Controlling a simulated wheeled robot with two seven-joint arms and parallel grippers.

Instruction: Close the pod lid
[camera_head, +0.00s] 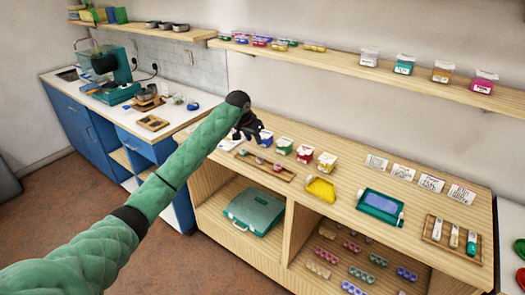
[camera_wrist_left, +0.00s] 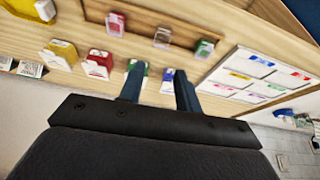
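The yellow box (camera_wrist_left: 60,52) and red box (camera_wrist_left: 98,64) also show in the left wrist view. I cannot tell which thing is the pod or whether its lid stands open. My left gripper (camera_head: 247,127) is above the counter by the row's left end. Its fingers (camera_wrist_left: 158,86) are apart, with nothing visibly held. My right gripper is out of view.
A wooden strip (camera_head: 278,172) with small pieces lies before the boxes. A teal case (camera_head: 254,212) sits on the lower shelf. A wall shelf (camera_head: 380,72) with jars hangs above.

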